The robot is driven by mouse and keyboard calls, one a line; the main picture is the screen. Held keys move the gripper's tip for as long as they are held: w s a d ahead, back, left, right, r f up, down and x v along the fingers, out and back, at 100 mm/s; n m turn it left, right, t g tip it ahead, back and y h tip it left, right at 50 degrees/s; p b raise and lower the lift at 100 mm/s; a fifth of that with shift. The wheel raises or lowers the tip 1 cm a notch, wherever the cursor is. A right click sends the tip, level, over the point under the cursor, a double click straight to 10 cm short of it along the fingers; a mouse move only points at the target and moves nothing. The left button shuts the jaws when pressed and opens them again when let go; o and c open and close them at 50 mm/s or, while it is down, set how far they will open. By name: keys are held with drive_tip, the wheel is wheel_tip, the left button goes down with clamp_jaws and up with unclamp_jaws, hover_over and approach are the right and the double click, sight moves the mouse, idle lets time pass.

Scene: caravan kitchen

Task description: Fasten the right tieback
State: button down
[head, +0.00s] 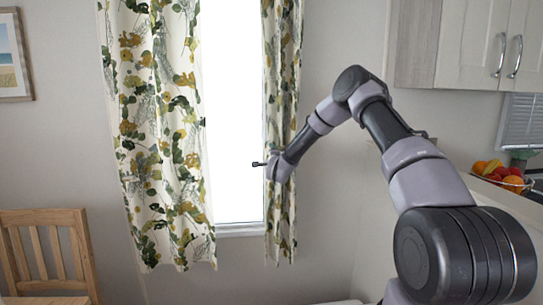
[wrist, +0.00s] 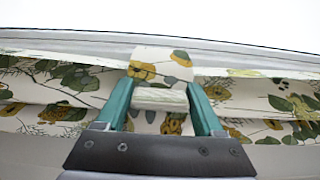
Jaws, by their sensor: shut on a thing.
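The right curtain (head: 283,60), cream with green and yellow leaves, hangs beside the bright window. My gripper (head: 262,164) is at mid-height at this curtain's window-side edge, with my arm reaching in from the right. In the wrist view, my gripper (wrist: 160,96) has its teal fingers shut on a narrow floral strip, which looks like the right tieback (wrist: 160,64). The curtain's matching folds (wrist: 60,82) run across behind it. The tieback's far end and any hook cannot be made out. In the head view my wrist hides the tieback.
The left curtain (head: 155,130) hangs loose on the window's other side. A wooden chair (head: 45,250) stands at the lower left. A cabinet (head: 480,45) and a fruit bowl (head: 500,175) are at the right. The wall right of the right curtain is bare.

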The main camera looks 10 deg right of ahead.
drive_tip(key=shift+c, duration=0.4)
unclamp_jaws()
drive_tip(key=shift+s, duration=0.1)
drive_tip(key=s, duration=1)
drive_tip(key=shift+s, duration=0.3)
